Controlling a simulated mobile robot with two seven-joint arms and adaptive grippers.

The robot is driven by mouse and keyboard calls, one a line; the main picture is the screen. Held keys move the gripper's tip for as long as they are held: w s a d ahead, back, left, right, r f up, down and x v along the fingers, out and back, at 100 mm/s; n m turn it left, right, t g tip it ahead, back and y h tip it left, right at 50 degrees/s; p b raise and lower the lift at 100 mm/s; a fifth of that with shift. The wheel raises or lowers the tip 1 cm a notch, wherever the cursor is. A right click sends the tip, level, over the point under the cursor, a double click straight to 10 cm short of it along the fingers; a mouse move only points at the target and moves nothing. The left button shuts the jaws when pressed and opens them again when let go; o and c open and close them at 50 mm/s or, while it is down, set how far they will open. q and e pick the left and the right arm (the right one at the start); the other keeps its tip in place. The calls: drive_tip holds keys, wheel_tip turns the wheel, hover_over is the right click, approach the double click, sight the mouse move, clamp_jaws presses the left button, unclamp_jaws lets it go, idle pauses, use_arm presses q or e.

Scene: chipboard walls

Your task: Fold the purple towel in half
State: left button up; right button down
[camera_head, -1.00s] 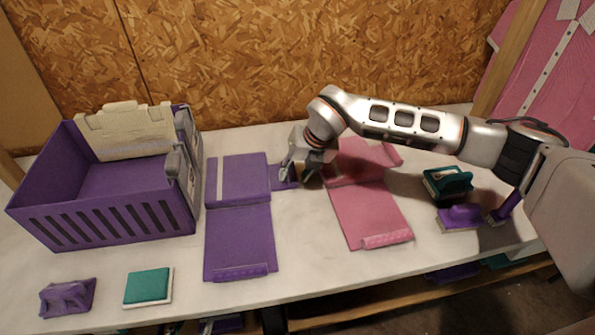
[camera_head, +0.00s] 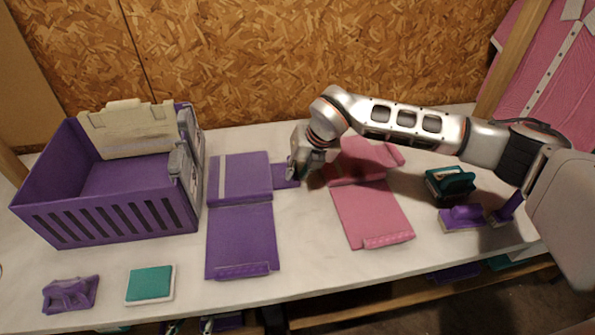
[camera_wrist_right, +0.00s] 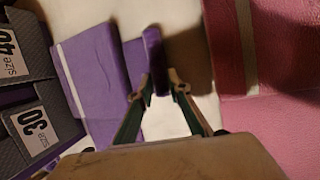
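The purple towel (camera_head: 240,238) lies flat on the white table, right of the purple crate. It has a pale stripe on its far half, and a short flap (camera_head: 285,174) sticks out on its right. My right gripper (camera_head: 296,172) points down at the outer end of this flap. In the right wrist view a dark purple strip (camera_wrist_right: 155,58) stands between the two fingertips of the gripper (camera_wrist_right: 158,84). The fingertips are close to it, but I cannot tell if they pinch it. The towel also shows at the left there (camera_wrist_right: 95,70). My left gripper is out of view.
A pink towel (camera_head: 370,214) lies right of the purple one, partly under my right arm. A purple crate (camera_head: 100,220) stands at the left. A teal sponge (camera_head: 150,284) and a purple item (camera_head: 70,294) lie in front; brushes (camera_head: 448,184) lie at the right.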

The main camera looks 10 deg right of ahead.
use_arm(q)
drive_tip(key=shift+r, duration=0.25)
idle(0.4)
